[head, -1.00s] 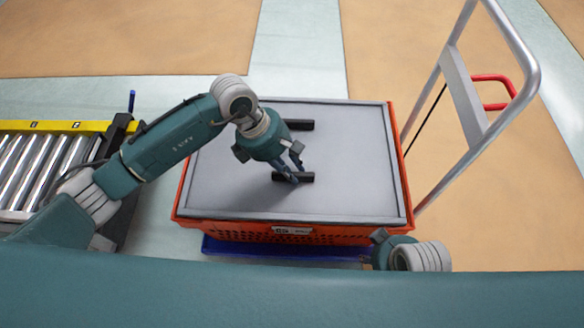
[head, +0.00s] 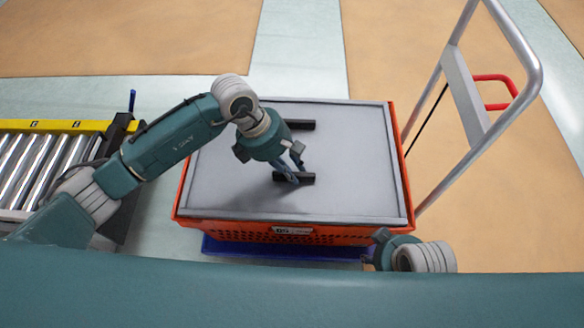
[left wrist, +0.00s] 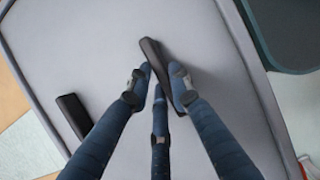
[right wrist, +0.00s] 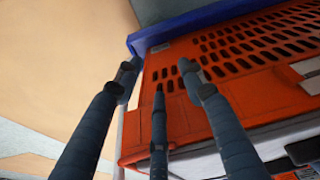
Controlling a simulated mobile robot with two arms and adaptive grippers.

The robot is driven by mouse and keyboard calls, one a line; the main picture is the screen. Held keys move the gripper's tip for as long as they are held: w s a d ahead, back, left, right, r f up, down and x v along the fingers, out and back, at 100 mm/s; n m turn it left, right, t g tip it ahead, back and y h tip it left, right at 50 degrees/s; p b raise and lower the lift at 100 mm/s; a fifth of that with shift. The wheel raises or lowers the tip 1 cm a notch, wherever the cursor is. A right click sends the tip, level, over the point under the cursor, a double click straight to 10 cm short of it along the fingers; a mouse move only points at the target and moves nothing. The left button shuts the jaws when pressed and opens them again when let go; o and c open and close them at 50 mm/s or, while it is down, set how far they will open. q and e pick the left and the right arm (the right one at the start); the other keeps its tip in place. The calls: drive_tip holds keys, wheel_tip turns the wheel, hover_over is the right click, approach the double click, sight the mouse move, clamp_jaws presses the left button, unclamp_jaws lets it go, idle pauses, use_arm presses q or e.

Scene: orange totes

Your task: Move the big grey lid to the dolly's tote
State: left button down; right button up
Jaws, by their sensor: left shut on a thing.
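The big grey lid (head: 235,180) lies flat on top of the orange tote (head: 250,229), which stands on the blue dolly (head: 225,247). The lid has two black handles; the far one (head: 300,125) is free. My left gripper (head: 293,179) is shut on the near handle (head: 308,178). In the left wrist view the fingers (left wrist: 160,95) close around that handle (left wrist: 155,62). My right gripper is mostly hidden in the head view. In the right wrist view its fingers (right wrist: 165,80) are apart and empty, beside the tote's orange wall (right wrist: 220,60).
A roller conveyor (head: 45,165) with a yellow edge stands at the left. The dolly's tall metal push handle (head: 470,95) rises at the right, with a red bar behind it. The floor beyond the tote is clear.

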drive_tip(key=shift+r, duration=0.1)
use_arm(q)
drive_tip(key=shift+f, duration=0.1)
use_arm(e)
drive_tip(key=shift+s+r, duration=0.1)
drive_tip(key=shift+r, duration=0.1)
drive_tip(key=shift+r, duration=0.1)
use_arm(q)
drive_tip(key=shift+f, duration=0.1)
use_arm(e)
drive_tip(key=shift+r, duration=0.3)
use_arm(q)
drive_tip(key=shift+s+a+f, duration=0.1)
use_arm(e)
drive_tip(key=shift+d+r, duration=0.1)
drive_tip(key=shift+r, duration=0.2)
use_arm(q)
drive_tip(key=c, duration=1.5)
unclamp_jaws()
use_arm(e)
drive_tip(key=shift+f, duration=0.15)
